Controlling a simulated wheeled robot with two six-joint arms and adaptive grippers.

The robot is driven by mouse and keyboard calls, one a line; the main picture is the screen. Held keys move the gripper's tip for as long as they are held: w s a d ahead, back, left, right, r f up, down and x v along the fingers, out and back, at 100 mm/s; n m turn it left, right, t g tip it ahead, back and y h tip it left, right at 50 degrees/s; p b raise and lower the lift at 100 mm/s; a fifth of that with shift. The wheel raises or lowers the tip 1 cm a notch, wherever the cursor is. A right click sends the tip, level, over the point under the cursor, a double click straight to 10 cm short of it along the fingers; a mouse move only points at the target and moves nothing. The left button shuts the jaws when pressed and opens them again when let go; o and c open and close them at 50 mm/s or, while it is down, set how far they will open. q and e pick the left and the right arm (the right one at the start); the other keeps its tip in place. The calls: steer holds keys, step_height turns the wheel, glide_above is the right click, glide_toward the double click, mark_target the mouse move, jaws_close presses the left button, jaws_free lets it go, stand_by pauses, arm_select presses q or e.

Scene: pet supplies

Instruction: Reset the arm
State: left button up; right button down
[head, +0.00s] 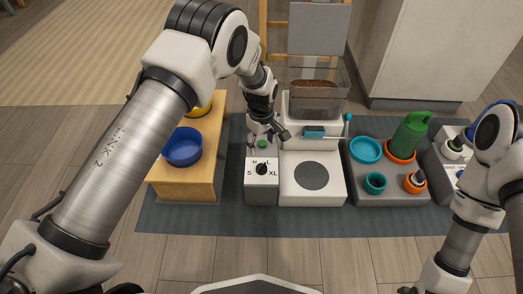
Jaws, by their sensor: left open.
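My left gripper (266,136) is open and empty. It is over the back of a white control box, close to a green button (262,144); I cannot tell whether it touches it. The box has a black dial (262,169) marked S, M, L and XL. My left arm reaches in from the left and bends down at the wrist. My right arm is folded at the right edge, its forearm pointing down. Only a dark bit, perhaps of the right gripper, shows at the bottom edge.
A food dispenser (315,107) with a clear hopper and raised lid stands beside the box, a round dark plate (311,176) before it. A wooden stand (186,188) holds a blue bowl (183,146). A grey tray (392,193) holds teal and orange dishes and a green watering can (411,133).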

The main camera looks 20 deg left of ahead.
stand_by(0.4)
arm_select(q)
steer(key=s+a+f+g+p, duration=0.2)
steer(key=s+a+f+p, duration=0.1)
steer(key=s, duration=0.8)
steer(key=s+a+f+g+p, duration=0.2)
steer(key=s+a+f+p, duration=0.1)
steer(key=s, duration=0.8)
steer(key=s+a+r+m+t+p, duration=0.15)
steer(key=s+m, duration=0.55)
steer(key=s, duration=0.9)
step_height(320, 180, up, 40)
steer(key=w+m+t+p, duration=0.2)
steer(key=m+p, duration=0.1)
steer(key=p, duration=3.4)
steer(key=shift+w+f+m, duration=0.15)
steer(key=shift+f+m, duration=0.1)
steer(key=shift+m, duration=0.15)
steer(key=shift+t, duration=0.25)
